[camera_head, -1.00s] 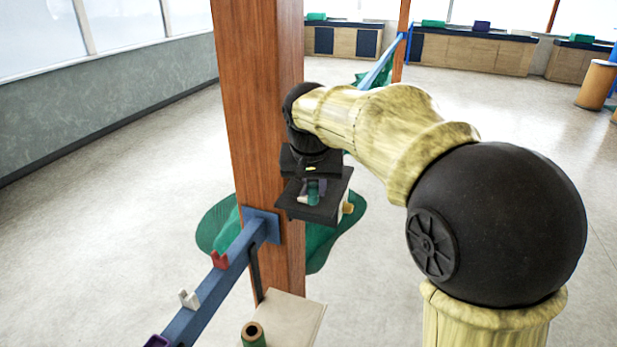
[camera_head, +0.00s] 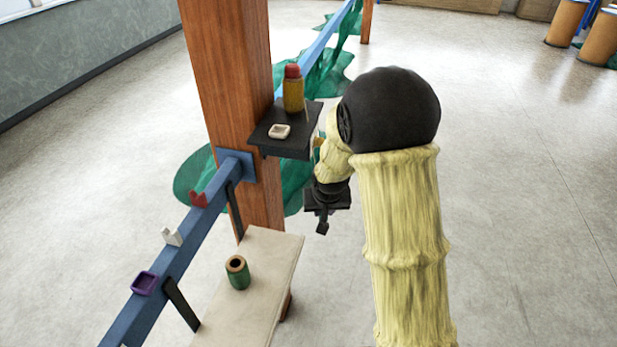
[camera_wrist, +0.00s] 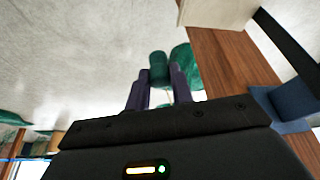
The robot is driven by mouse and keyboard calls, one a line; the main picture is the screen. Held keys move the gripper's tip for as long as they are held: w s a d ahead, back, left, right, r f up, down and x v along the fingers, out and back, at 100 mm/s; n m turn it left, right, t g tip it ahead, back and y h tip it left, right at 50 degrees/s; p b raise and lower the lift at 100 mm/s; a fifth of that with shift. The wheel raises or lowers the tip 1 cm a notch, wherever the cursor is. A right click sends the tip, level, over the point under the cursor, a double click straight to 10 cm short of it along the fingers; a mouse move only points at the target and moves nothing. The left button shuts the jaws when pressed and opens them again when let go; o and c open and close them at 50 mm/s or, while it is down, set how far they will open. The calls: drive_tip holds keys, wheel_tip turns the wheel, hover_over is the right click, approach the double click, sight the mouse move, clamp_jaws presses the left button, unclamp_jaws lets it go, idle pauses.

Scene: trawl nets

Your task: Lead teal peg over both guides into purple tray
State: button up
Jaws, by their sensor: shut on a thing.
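My gripper (camera_head: 322,226) hangs low beside the post, right of and below the black shelf. In the wrist view its two fingers (camera_wrist: 159,88) are shut on the teal peg (camera_wrist: 158,65), which sticks out beyond the fingertips. The peg cannot be made out in the head view. The red guide (camera_head: 198,199) and the white guide (camera_head: 172,237) stand on the blue rail, left of my gripper. The purple tray (camera_head: 145,283) sits on the same rail, nearer the front. Its inside looks empty.
The black shelf (camera_head: 290,147) holds a yellow bottle (camera_head: 293,95) and a small cream holder (camera_head: 279,131). A pale lower shelf (camera_head: 245,310) holds a green spool (camera_head: 238,273). Green netting (camera_head: 195,178) lies behind.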

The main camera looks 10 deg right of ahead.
drive_tip(key=d+f+b, duration=0.2)
drive_tip(key=f, duration=0.7)
drive_tip(key=s+d+f+b, duration=0.1)
drive_tip(key=d+f, duration=0.2)
drive_tip(key=f, duration=0.5)
drive_tip(key=shift+f+b, duration=0.4)
drive_tip(key=shift+s, duration=0.1)
drive_tip(key=shift+d, duration=0.1)
